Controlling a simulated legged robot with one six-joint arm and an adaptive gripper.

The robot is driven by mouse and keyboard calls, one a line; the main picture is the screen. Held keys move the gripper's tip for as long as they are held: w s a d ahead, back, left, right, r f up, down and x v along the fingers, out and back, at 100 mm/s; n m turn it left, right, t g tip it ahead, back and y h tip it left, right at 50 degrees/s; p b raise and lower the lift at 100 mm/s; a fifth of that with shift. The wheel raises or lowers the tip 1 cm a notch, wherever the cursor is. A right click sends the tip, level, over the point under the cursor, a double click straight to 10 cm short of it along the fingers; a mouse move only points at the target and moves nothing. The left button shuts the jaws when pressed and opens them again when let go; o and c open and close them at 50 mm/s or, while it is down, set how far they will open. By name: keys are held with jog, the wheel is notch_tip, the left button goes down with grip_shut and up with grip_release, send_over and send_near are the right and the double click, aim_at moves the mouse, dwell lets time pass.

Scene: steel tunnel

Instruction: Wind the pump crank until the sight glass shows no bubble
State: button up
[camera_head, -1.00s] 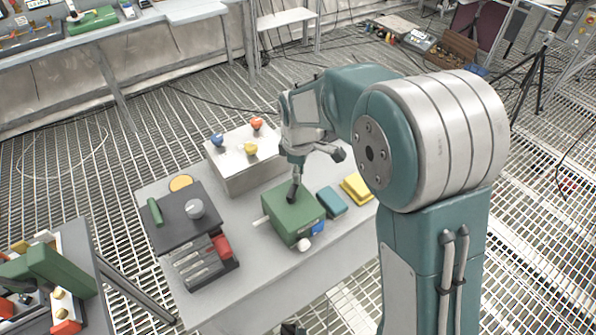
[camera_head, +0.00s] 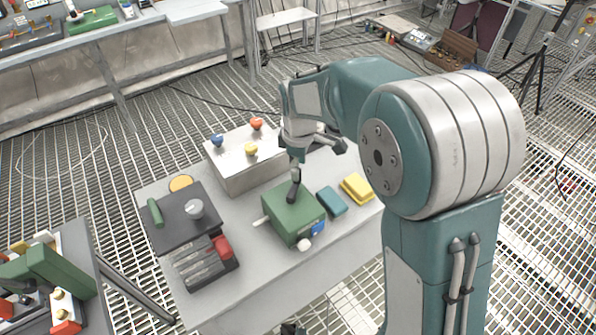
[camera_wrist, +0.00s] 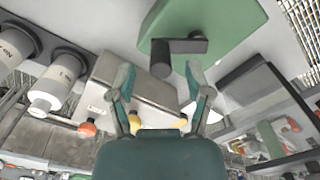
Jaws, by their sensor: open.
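The pump is a green box (camera_head: 290,222) on the grey table, with a black crank (camera_head: 294,190) on top. A blue round part (camera_head: 318,227) and a white knob are on its near side. I cannot tell whether the blue part is the sight glass, and no bubble can be made out. My gripper (camera_head: 298,160) is just above the crank's handle, pointing down. In the wrist view the two fingers of my gripper (camera_wrist: 160,80) are spread apart, with the crank handle (camera_wrist: 161,58) near the gap between their tips. Nothing is clamped.
A metal box (camera_head: 240,170) with blue, yellow and red knobs stands behind the pump. A dark panel unit (camera_head: 185,220) is to the left. Teal (camera_head: 332,201) and yellow (camera_head: 357,187) blocks lie to the right. The table's front strip is clear.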

notch_tip(320, 180, up, 9)
jog(key=shift+r, duration=0.2)
jog(key=shift+a, duration=0.1)
jog(key=n, duration=0.2)
jog(key=f+n, duration=0.1)
jog(key=n, duration=0.1)
jog(key=shift+a+n, duration=0.15)
jog(key=shift+n, duration=0.25)
notch_tip(320, 180, down, 11)
jog(key=shift+r, duration=0.2)
grip_shut()
